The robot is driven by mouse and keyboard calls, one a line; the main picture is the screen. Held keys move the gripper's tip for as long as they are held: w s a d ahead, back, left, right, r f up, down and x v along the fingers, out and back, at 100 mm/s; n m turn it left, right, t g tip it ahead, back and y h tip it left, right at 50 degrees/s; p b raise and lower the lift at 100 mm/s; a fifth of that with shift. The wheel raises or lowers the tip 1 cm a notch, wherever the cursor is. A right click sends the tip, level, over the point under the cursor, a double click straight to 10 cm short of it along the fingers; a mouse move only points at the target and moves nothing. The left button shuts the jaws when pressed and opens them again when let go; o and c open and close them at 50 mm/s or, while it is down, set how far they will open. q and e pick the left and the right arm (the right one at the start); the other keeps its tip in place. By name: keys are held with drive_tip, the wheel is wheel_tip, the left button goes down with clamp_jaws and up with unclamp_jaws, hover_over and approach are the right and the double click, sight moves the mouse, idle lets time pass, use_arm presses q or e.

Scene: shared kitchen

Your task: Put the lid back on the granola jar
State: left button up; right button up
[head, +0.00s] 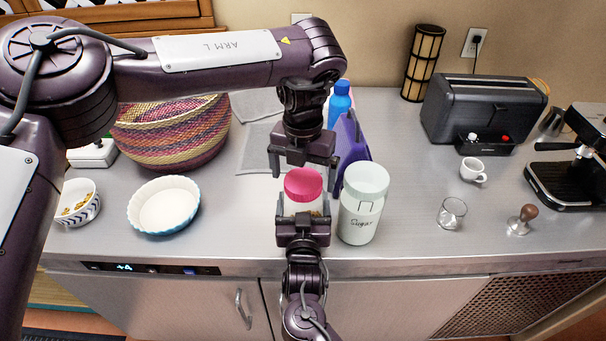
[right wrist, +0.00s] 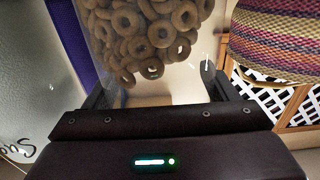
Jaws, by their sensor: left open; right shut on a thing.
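The granola jar (head: 302,209) is a clear jar, upright above or on the counter near its front edge; I cannot tell which. Its pink lid (head: 304,184) shows at the jar's mouth; whether it is fully seated is unclear. My right gripper (head: 303,218) is shut on the jar from the front. In the right wrist view the jar (right wrist: 150,40) holds brown cereal rings between the fingers, and its top is out of view. My left gripper (head: 304,170) points down, open, its fingers apart on either side of the lid's upper part.
A white sugar jar (head: 362,212) stands close on the right. A purple thing (head: 350,146) and a blue bottle (head: 340,104) are behind. A woven basket (head: 172,135), a pie dish (head: 163,206) and a bowl (head: 77,203) are left. A glass (head: 452,213) stands right.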

use_arm(q)
wheel_tip(320, 180, up, 11)
idle(0.3)
drive_tip(key=shift+r, duration=0.1)
use_arm(e)
drive_tip(key=o, duration=1.8)
drive_tip(key=shift+o, duration=0.2)
drive_tip(key=s+b, duration=0.1)
drive_tip(key=s, duration=0.5)
drive_tip(key=shift+s+f+b, duration=0.15)
drive_tip(key=shift+s+b, duration=0.2)
use_arm(q)
drive_tip(key=shift+f, duration=0.95)
use_arm(e)
drive_tip(key=shift+s, duration=0.55)
use_arm(q)
drive_tip(key=shift+f, duration=0.1)
